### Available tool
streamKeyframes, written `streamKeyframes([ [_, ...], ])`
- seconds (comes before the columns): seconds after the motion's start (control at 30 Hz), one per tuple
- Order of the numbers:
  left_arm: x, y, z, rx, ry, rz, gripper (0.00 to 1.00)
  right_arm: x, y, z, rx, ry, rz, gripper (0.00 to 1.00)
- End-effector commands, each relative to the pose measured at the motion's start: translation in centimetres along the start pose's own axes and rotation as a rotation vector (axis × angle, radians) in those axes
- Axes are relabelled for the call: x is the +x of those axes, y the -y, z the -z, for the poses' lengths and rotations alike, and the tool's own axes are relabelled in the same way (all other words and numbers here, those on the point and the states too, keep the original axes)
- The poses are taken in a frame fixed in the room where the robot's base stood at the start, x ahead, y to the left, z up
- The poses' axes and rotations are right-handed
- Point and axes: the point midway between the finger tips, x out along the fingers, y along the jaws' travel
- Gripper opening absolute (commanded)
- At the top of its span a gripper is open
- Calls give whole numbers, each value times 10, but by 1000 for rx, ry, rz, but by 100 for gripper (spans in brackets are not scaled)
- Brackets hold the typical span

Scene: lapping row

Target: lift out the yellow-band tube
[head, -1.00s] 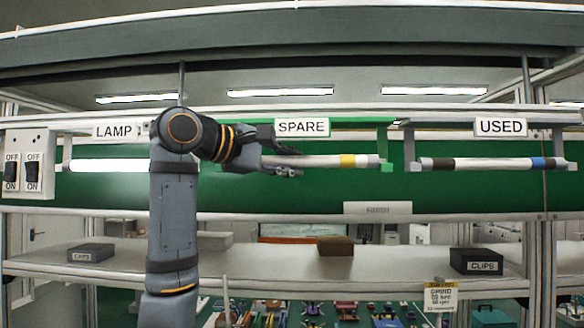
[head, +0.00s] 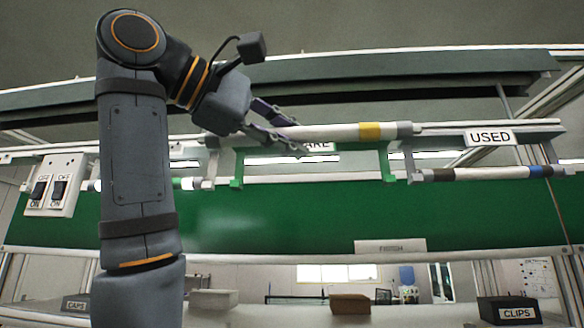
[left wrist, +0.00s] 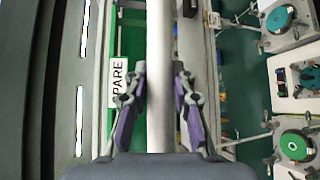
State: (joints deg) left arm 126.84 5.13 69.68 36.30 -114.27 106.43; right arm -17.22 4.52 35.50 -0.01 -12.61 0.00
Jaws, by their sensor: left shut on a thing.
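The yellow-band tube (head: 340,132), white with grey end caps, lies nearly level in the head view. Its yellow band is near the right end. My left gripper (head: 285,138) is shut on it left of the band. In the left wrist view the pale tube (left wrist: 160,75) runs between the purple-padded fingers (left wrist: 160,110); its band is not visible there. The tube shows above the green SPARE brackets (head: 385,163), apart from the right one. The SPARE label (head: 320,146) is partly hidden behind the tube and fingers. My right gripper is not in view.
The USED holder at right carries a tube (head: 490,173) with dark and blue bands. The switch box (head: 54,186) is at left; my arm covers much of the lamp area. A beam (head: 440,66) crosses above. A CLIPS box (head: 508,311) stands below right.

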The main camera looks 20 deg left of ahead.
Motion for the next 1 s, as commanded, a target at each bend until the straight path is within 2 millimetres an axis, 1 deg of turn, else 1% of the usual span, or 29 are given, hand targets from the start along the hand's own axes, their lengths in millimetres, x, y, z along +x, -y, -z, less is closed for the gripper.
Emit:
streamKeyframes([
  [0.07,-1,1,-2,1,0,0,0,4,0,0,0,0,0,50],
  [0.8,-3,-4,-3,1,0,0,0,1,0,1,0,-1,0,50],
  [1.0,-9,1,-10,1,2,-1,0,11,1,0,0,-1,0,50],
])
